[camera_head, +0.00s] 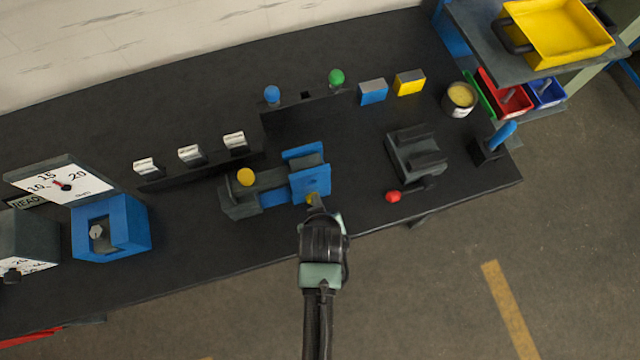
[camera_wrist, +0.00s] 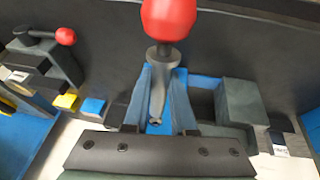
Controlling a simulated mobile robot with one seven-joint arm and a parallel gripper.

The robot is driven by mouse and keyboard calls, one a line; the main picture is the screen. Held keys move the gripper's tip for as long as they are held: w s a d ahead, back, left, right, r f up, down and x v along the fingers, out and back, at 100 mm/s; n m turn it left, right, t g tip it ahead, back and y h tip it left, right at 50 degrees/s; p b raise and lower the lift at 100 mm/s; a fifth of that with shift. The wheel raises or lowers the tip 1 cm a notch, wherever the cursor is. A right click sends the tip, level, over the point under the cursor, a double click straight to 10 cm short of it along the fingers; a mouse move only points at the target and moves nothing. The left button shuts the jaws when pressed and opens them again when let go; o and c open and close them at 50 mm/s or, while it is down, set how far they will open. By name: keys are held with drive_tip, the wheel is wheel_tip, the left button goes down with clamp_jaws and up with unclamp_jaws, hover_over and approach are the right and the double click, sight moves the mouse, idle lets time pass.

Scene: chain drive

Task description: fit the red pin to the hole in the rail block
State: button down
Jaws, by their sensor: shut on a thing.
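The red pin shows in the wrist view with a large round red head (camera_wrist: 168,18) and a grey shaft narrowing away below it. My gripper (camera_head: 314,204) is shut on it, with its tapered fingers (camera_wrist: 162,75) either side of the shaft. In the head view the gripper hides the red pin. The gripper is over the near side of the blue-and-grey rail block assembly (camera_head: 309,182). Its grey block shows right of the fingers in the wrist view (camera_wrist: 243,100). The hole is not clearly visible, and I cannot tell whether the pin touches the block.
A yellow knob (camera_head: 246,177) stands at the assembly's left end. A dark clamp (camera_head: 415,152) with a red-knobbed lever (camera_head: 393,196) is to the right. Blue (camera_head: 272,94) and green (camera_head: 336,77) knobs stand on a rack behind. Bare bench (camera_head: 205,235) lies front left.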

drive_tip(key=shift+s+d+p, duration=0.25)
drive_tip(key=shift+s+p, duration=0.05)
drive_tip(key=shift+s, duration=0.4)
drive_tip(key=shift+s+d+p, duration=0.25)
drive_tip(key=shift+s, duration=0.45)
drive_tip(key=shift+w, duration=0.1)
